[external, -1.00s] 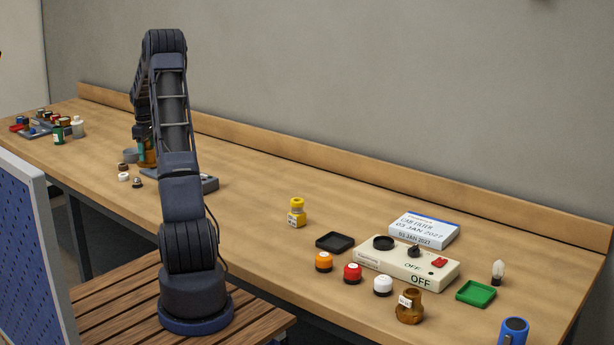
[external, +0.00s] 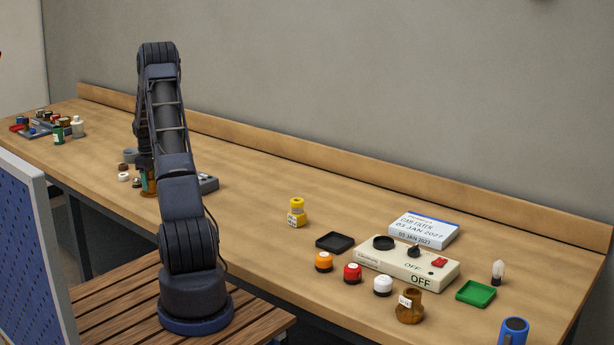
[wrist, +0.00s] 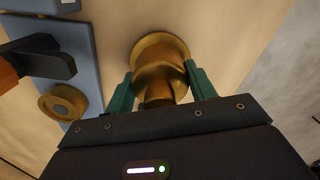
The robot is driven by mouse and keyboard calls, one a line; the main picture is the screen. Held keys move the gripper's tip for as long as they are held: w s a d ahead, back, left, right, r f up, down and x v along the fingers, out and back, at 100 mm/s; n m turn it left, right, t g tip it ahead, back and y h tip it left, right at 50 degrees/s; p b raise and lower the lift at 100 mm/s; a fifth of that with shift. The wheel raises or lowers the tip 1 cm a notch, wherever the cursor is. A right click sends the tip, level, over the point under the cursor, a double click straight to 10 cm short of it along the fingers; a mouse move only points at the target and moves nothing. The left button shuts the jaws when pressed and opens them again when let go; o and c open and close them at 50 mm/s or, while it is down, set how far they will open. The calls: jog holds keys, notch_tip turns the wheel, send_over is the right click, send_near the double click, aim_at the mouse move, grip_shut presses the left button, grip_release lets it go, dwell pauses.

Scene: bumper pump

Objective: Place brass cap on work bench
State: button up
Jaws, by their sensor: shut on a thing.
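The brass cap (wrist: 160,58), a gold flanged piece with a narrower body, is between the two green fingers of my gripper (wrist: 158,72) in the wrist view. The gripper is shut on its sides. Its round flange faces the pale wood of the work bench (wrist: 112,28); I cannot tell if it touches. In the external view my gripper (external: 148,182) is low over the left part of the bench (external: 255,185), largely hidden by my arm. A brown-gold patch there is too small to make out clearly.
In the wrist view a blue-grey block (wrist: 78,42) with a black lever (wrist: 35,60) and a brass ring (wrist: 62,102) is close on the left. Small caps (external: 123,177) stand near my gripper.

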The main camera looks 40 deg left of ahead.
jog(key=o, duration=1.2)
notch_tip(320, 180, up, 12)
jog(key=shift+r, duration=0.1)
